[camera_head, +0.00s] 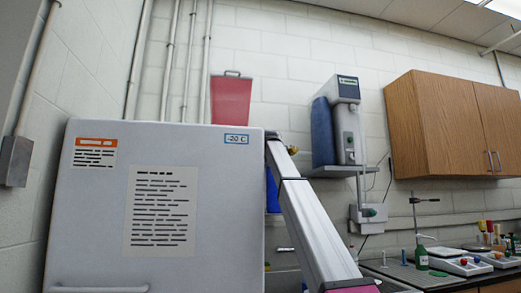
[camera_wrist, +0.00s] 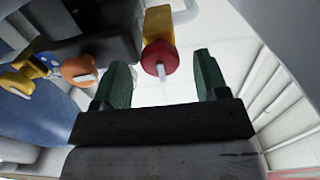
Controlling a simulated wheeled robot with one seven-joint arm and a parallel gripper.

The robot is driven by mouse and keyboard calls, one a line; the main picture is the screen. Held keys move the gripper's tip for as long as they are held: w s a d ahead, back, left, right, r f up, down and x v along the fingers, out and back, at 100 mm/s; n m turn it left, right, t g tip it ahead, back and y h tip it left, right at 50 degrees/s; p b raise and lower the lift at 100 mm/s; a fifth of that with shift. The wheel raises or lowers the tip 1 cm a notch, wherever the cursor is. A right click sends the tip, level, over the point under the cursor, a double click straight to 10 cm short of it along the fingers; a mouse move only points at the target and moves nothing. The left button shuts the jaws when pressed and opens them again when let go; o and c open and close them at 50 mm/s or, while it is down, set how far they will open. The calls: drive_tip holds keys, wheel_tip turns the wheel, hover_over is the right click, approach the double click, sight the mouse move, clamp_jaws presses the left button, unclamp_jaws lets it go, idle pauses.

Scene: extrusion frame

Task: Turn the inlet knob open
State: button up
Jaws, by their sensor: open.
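In the wrist view my gripper (camera_wrist: 161,68) is open, with its two green fingers apart and nothing gripped. A round red knob (camera_wrist: 153,56) with a white pointer shows in the gap between the fingertips, nearer the left finger. It sits on a yellow fitting (camera_wrist: 158,22). An orange knob (camera_wrist: 75,68) with a white pointer lies left of the left finger, near another yellow fitting (camera_wrist: 18,82). I cannot read which knob is the inlet. In the head view my gripper and the knobs are hidden around the white cabinet's edge and my arm.
The white cabinet (camera_head: 95,215) labelled -20 C fills the left of the head view. A dispenser unit (camera_head: 350,135) stands on a wall shelf. A wooden cupboard (camera_head: 432,125) hangs at right, above a bench (camera_head: 425,277) with lab items. A grey body borders the knobs in the wrist view.

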drive_tip(key=shift+x, duration=0.9)
drive_tip(key=c, duration=0.9)
